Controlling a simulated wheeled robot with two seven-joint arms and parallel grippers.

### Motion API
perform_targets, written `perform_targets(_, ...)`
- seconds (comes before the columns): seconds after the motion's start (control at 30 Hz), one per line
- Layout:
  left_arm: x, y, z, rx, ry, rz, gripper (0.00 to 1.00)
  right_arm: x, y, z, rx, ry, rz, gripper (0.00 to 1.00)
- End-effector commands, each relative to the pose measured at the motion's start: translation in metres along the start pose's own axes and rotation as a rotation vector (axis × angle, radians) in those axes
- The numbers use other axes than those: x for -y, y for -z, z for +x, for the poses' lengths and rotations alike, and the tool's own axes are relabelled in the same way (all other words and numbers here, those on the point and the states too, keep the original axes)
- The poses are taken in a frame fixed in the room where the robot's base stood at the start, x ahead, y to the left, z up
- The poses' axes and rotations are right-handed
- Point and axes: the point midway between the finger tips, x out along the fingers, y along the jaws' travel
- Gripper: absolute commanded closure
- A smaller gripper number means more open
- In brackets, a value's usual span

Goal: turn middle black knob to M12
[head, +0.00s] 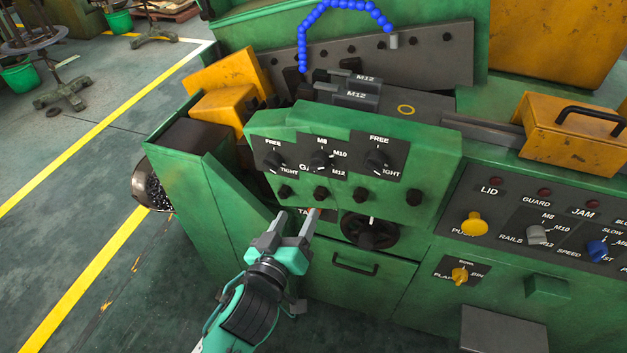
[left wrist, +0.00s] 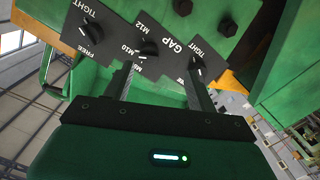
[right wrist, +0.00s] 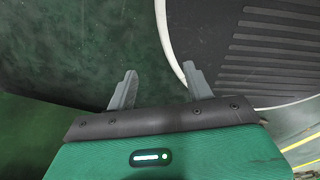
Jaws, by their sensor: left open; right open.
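The middle black knob (head: 320,160) sits on the GAP plate of the green panel, between two other black knobs. Labels M8, M10 and M12 run from above it down its right side. Its white mark appears to point up, towards M8. My left gripper (head: 298,214) is open and empty, below and in front of the panel, apart from the knob. The left wrist view shows the middle knob (left wrist: 148,47) beyond the open fingers, nearer the left finger. My right gripper (right wrist: 155,88) is open and empty above the floor, away from the panel.
The left knob (head: 273,161) and right knob (head: 377,161) flank the middle one closely. A black handwheel (head: 370,232) protrudes lower down. A control panel (head: 500,200) stands at the right.

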Motion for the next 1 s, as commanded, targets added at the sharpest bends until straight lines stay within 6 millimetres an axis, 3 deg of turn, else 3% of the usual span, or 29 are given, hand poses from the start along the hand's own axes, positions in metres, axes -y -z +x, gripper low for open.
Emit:
perform_targets(0.1,-0.013,0.022,-0.010,-0.042,-0.024,-0.032,0.42,0.004,0.001,0.002,-0.001,0.004,0.000,0.47)
perform_targets(0.33,-0.017,0.029,0.002,-0.051,-0.029,-0.040,0.42,0.018,0.004,-0.005,-0.005,0.020,0.003,0.47)
perform_targets(1.0,-0.020,0.034,0.112,-0.050,-0.028,-0.037,0.42,0.005,0.007,-0.042,-0.004,0.007,0.002,0.47)
